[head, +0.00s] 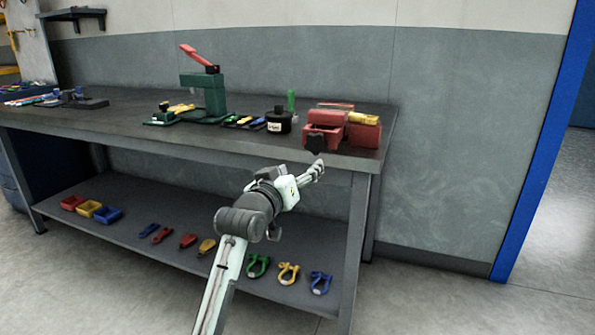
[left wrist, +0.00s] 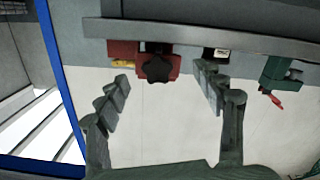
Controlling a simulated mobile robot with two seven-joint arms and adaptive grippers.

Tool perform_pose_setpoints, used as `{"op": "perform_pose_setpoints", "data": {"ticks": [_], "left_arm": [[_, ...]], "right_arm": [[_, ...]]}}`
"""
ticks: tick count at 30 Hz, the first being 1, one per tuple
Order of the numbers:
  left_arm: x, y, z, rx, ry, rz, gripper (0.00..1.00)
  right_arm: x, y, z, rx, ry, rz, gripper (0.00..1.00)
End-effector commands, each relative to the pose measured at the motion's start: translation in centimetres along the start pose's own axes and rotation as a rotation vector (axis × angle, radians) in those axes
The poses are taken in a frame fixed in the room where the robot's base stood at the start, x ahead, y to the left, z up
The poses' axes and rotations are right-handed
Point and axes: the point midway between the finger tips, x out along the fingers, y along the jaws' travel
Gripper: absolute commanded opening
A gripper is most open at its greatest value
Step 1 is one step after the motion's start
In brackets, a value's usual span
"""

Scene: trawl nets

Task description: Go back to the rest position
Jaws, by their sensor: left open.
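My left gripper (head: 316,170) is near the front edge of the workbench (head: 200,146), at its right end, just below and in front of the red vise (head: 328,130). Its jaws are open and empty in the left wrist view (left wrist: 163,82). There the picture is upside down, and the vise's dark star-shaped knob (left wrist: 157,68) lies beyond the gap between the fingers. In the head view, that knob shows just above the fingertips. I cannot tell whether a finger touches the vise. My right gripper is not in view.
A green press with a red lever (head: 205,95) and a black jar (head: 278,120) stand on the bench. The lower shelf (head: 130,210) holds small bins (head: 90,208) and several shackles (head: 288,273). A blue door frame (head: 540,145) stands right; the floor between is clear.

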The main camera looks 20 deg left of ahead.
Motion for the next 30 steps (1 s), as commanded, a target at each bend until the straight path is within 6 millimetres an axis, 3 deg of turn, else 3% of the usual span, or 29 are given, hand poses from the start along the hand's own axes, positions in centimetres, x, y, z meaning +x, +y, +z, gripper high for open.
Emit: {"op": "perform_pose_setpoints", "data": {"ticks": [8,11,14,20,26,30], "left_arm": [[0.0,-0.1,0.2,0.002,-0.004,-0.001,0.68],[-0.2,-0.7,2.2,0.014,-0.043,-0.013,0.68],[-0.9,-2.1,6.8,0.045,-0.135,-0.040,0.68],[-5.6,-6.6,20.3,0.147,-0.423,-0.114,0.68],[-13.8,-10.9,32.7,0.249,-0.722,-0.169,0.68],[-21.2,-13.6,39.8,0.320,-0.930,-0.195,0.68]], "right_arm": [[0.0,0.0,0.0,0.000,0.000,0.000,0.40],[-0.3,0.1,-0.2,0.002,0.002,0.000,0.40],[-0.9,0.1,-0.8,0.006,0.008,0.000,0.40],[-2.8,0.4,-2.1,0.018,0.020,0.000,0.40],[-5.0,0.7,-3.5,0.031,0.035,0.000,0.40],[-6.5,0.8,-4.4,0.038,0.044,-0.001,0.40]]}}
